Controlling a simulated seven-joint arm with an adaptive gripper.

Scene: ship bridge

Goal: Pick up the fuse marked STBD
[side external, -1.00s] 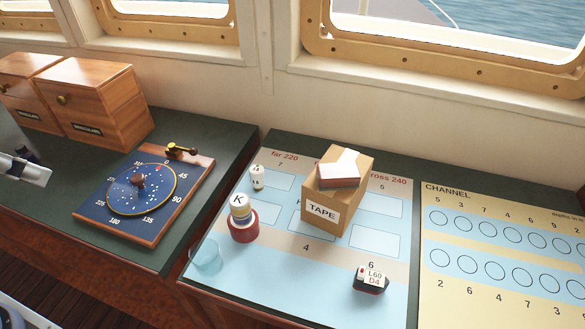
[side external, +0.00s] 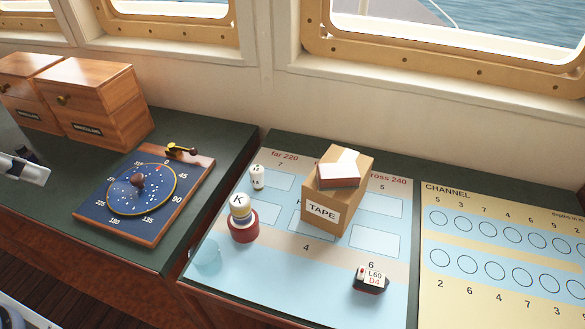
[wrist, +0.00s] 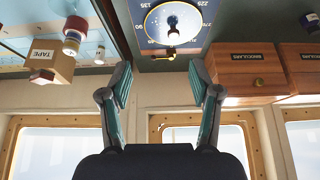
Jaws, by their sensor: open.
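No fuse with a readable STBD mark shows in either view. A small white cylinder with dark marks (side external: 257,177) stands at the back left of the pale blue chart in the side view; I cannot tell what it is. My gripper (wrist: 160,68) is open and empty in the wrist view, its two fingers wide apart. The round blue dial board (wrist: 172,22) shows beyond the fingertips. The fingers touch nothing that I can see. The gripper's fingers are not visible in the side view.
On the chart (side external: 280,268) stand a TAPE box (side external: 347,201) with a brown-and-white block (side external: 338,176) on top, a K-marked piece on a red base (side external: 243,220), a clear glass (side external: 207,255) and a small L60 D4 boat (side external: 370,280). Wooden boxes (side external: 110,100) stand left. The CHANNEL board (side external: 500,215) lies right.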

